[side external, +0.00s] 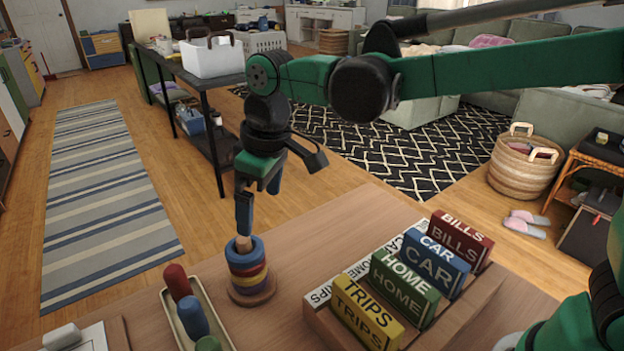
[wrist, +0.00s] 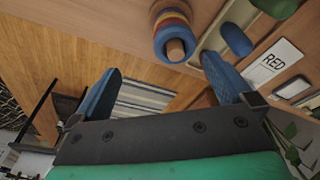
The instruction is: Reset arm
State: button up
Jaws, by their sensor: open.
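My gripper (side external: 259,210) is open and empty, pointing down just above the peg stack at the table's left side. Its two blue fingers also show in the wrist view (wrist: 162,85), spread apart with nothing between them. The ring stack (side external: 248,270) has blue, yellow and red rings on a wooden peg with a round base. In the side external view one fingertip overlaps the peg's top; I cannot tell whether they touch. In the wrist view the stack (wrist: 172,28) lies beyond the fingers, apart from them.
A pale tray (side external: 222,318) holds red, blue and green rounded pieces beside the stack. A wooden rack (side external: 335,338) carries yellow TRIPS, green HOME, blue CAR and red BILLS blocks. A dark shelf table (side external: 205,85) stands behind.

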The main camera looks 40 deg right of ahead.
jog(key=s+d+m+t, duration=0.2)
jog(key=s+d+m, duration=0.1)
jog(key=s+d, duration=0.2)
jog(key=s+d+m+t+h, duration=0.1)
jog(key=s+d+m+t, duration=0.2)
jog(key=d, duration=0.7)
jog(key=shift+s+d+f+m, duration=0.3)
jog(key=shift+s+f+m, duration=0.2)
jog(key=shift+s, duration=0.55)
